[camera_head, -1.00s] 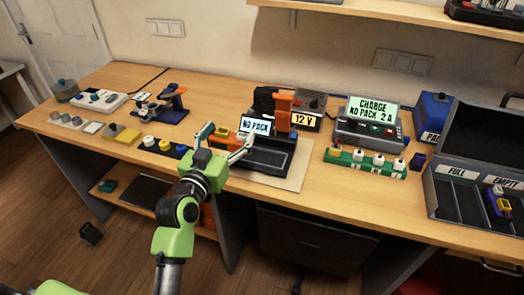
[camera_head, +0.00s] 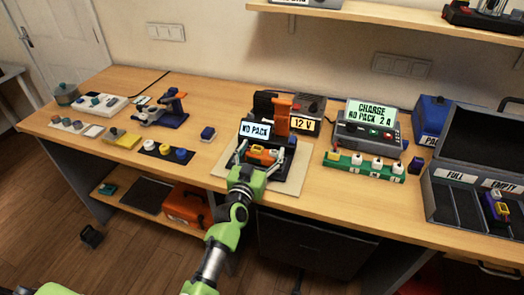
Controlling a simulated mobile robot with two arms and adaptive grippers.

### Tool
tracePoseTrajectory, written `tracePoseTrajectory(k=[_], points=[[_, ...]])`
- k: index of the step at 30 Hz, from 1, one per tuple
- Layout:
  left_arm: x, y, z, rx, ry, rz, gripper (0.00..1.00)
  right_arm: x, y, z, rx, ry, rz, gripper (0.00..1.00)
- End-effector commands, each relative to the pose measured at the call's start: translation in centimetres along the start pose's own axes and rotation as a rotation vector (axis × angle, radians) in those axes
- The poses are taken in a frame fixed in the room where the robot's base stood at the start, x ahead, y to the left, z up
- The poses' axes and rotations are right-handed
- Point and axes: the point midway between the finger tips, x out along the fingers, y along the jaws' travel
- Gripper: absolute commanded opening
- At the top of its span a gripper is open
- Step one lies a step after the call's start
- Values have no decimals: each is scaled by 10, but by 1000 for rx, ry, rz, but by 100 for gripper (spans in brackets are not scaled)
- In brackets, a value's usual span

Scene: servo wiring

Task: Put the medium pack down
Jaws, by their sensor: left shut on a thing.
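My left gripper (camera_head: 260,155) is shut on an orange pack with a yellow part (camera_head: 262,152), which I take to be the medium pack. The gripper holds it over the black tester base (camera_head: 291,172) in front of the "NO PACK" display (camera_head: 255,130). I cannot tell whether the pack touches the base, because the fingers and wrist hide its near and lower side. My right gripper is not in view.
The charger (camera_head: 370,130) stands to the right, behind a green strip of knobs (camera_head: 340,157). The case with FULL and EMPTY slots (camera_head: 440,178) is at far right. Bench left of the mat is partly clear.

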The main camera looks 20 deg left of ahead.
Motion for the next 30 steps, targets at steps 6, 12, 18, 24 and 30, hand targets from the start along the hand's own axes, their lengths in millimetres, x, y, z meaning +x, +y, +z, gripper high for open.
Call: tracePoseTrajectory(k=[6, 12, 18, 24, 30], points=[[1, 0, 0, 0, 10, -1, 40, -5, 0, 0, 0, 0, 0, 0], [1, 0, 2, 0, 9, -1, 40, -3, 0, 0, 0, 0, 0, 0], [0, 0, 6, 0, 4, 0, 91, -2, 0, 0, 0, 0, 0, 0], [0, 0, 5, 0, 4, 0, 91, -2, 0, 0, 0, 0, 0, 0], [0, 0, 8, -3, 4, 0, 91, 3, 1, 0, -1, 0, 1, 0]])
